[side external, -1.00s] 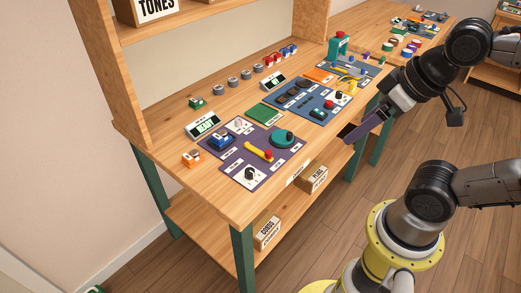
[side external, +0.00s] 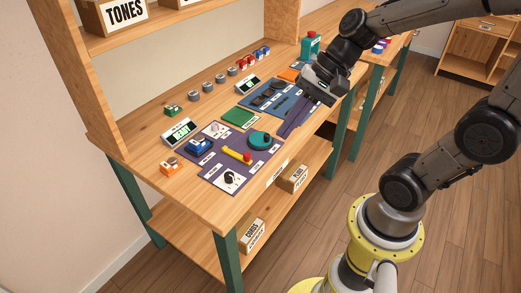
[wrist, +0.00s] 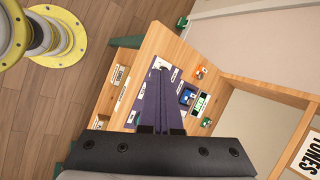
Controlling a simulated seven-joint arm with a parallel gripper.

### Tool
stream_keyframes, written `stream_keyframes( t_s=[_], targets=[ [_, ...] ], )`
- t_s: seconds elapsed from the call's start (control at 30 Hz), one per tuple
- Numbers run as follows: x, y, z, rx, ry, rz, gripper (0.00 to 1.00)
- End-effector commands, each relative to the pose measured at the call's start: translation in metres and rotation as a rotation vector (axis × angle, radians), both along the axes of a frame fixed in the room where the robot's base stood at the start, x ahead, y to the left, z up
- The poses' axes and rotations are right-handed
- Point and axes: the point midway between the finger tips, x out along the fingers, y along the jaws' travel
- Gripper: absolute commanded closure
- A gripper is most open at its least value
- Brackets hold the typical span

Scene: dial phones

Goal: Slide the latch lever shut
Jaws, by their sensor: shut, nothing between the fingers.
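A yellow lever with a red knob (side external: 236,155), which looks like the latch lever, lies on the purple panel (side external: 207,174) in the side view. It lies slantwise, its red end toward the right. My gripper (side external: 284,134) has long purple fingers pressed together, with nothing between them. The fingertips are in front of the right part of the work area, right of the teal round dial (side external: 260,138) and apart from the lever. In the wrist view my gripper (wrist: 161,70) points over the purple panel (wrist: 179,83); the fingers cover part of it, and I cannot make out the lever there.
A blue device (side external: 198,146), a black knob (side external: 230,178) and a white knob (side external: 216,128) stand around the lever. A display (side external: 180,132) and an orange block (side external: 169,165) are to the left. A blue panel (side external: 268,97) lies beyond. The bench's front left wood is bare.

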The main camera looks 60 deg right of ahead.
Motion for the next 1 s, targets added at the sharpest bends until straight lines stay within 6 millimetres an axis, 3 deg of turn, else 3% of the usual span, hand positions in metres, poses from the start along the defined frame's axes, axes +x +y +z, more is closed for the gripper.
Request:
stream_keyframes(
  t_s=[0.1,0.3,0.43,0.6,0.8,1.0],
  targets=[
    [0.027,-0.022,-0.019,0.159,0.110,-0.231,1.00],
    [0.059,-0.074,-0.057,0.401,0.255,-0.594,1.00],
    [0.065,-0.112,-0.086,0.522,0.327,-0.787,1.00],
    [0.055,-0.146,-0.118,0.607,0.395,-0.934,1.00],
    [0.046,-0.161,-0.127,0.634,0.413,-0.990,1.00],
    [0.046,-0.161,-0.127,0.633,0.412,-0.991,1.00]
  ],
)
